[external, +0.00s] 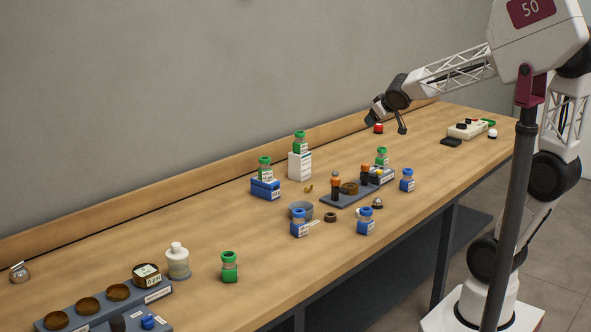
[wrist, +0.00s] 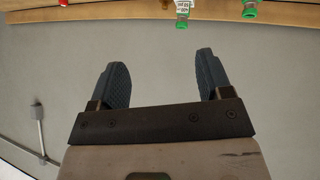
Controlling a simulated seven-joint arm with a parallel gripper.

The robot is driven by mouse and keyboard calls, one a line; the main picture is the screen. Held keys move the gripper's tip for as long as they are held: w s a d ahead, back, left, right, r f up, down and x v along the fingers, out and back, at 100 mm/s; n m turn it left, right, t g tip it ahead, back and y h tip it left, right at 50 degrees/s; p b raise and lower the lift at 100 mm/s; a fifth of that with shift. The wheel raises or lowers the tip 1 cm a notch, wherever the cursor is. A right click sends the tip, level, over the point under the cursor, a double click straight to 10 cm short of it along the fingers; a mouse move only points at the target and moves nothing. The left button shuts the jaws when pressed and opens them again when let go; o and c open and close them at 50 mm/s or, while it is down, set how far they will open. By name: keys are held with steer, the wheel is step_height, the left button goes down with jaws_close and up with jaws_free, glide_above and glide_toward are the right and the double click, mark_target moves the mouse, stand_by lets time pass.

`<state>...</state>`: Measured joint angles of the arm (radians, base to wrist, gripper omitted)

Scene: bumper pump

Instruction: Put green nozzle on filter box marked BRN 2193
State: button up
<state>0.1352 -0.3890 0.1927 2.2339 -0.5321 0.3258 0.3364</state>
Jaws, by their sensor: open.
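Several green-topped nozzles show in the external view. One green nozzle (external: 300,142) stands on a white box (external: 300,167), one (external: 264,169) on a blue box (external: 265,189), one (external: 382,157) at a grey box (external: 383,176), and one (external: 229,267) alone on the table. The box labels are too small to read, so I cannot tell which is BRN 2193. My gripper (external: 387,124) is open and empty, raised over the far part of the table, apart from all nozzles. In the wrist view my gripper (wrist: 161,70) has its fingers spread; two green tops (wrist: 182,24) (wrist: 249,12) show beyond it.
Blue-topped jars (external: 299,224) (external: 366,221) (external: 407,180) stand near a grey rack (external: 345,198) with orange-topped items. A grey tray (external: 72,311) with brown discs is front left. A red-topped item (external: 378,128) is near my gripper. The table's left middle is mostly clear.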

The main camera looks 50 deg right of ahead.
steer(key=s+a+f+g+y, duration=0.1)
steer(key=s+a+f+g, duration=0.1)
steer(key=s, duration=0.6)
steer(key=s+a+f+g+y, duration=0.1)
steer(key=s+a+f+g, duration=0.1)
steer(key=s, duration=0.7)
steer(key=s+a+f+g+y, duration=0.1)
steer(key=s+a+f+g, duration=0.1)
steer(key=s+a+f, duration=0.2)
steer(key=s+a, duration=0.2)
steer(key=s, duration=0.2)
steer(key=shift+s, duration=0.35)
steer(key=shift+f, duration=0.1)
steer(key=shift+o, duration=0.6)
steer(key=shift+w, duration=0.1)
